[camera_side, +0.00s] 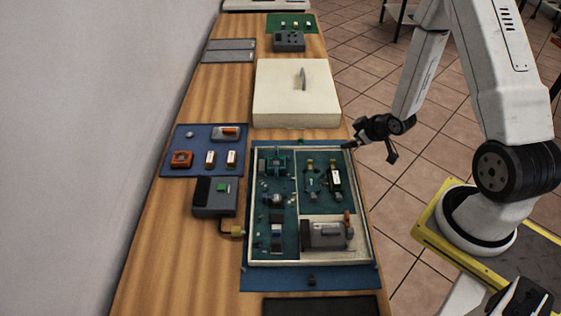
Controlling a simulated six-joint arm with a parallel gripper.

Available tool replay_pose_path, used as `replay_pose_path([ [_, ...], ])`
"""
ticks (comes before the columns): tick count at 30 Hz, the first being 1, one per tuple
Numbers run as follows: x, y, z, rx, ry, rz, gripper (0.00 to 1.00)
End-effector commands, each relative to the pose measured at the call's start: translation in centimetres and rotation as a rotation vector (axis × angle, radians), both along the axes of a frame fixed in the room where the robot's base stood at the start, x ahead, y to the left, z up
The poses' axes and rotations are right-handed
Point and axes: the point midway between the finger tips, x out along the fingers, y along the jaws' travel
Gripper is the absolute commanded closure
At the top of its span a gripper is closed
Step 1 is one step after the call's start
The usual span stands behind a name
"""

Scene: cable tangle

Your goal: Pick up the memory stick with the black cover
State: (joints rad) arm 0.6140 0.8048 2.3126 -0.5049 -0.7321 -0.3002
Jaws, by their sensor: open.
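My gripper (369,153) is open and empty. It hangs just beyond the right edge of the white-rimmed tray (297,205), near the tray's back right corner. In the tray's back right compartment, a small dark piece with a white label (336,178) lies on the green floor. It may be the memory stick with the black cover, but it is too small to be sure. A piece with a yellowish end (310,166) lies to its left. My gripper is to the right of both and touches neither.
A large cream box lid (297,100) with a handle lies behind the tray. A blue mat (178,140) with several small orange and white parts is at left. A grey device (214,197) stands in front of it. The tray's front right compartment holds a grey block (327,234).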

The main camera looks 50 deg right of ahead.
Motion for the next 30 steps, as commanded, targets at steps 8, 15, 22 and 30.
replay_pose_path([
  [8,-1.4,1.1,-0.7,0.059,-0.061,0.199,0.0],
  [15,-3.3,2.8,-1.0,0.14,-0.116,0.372,0.0],
  [22,-5.8,4.7,-0.9,0.237,-0.169,0.536,0.0],
  [30,-8.4,6.4,-0.5,0.329,-0.212,0.672,0.0],
])
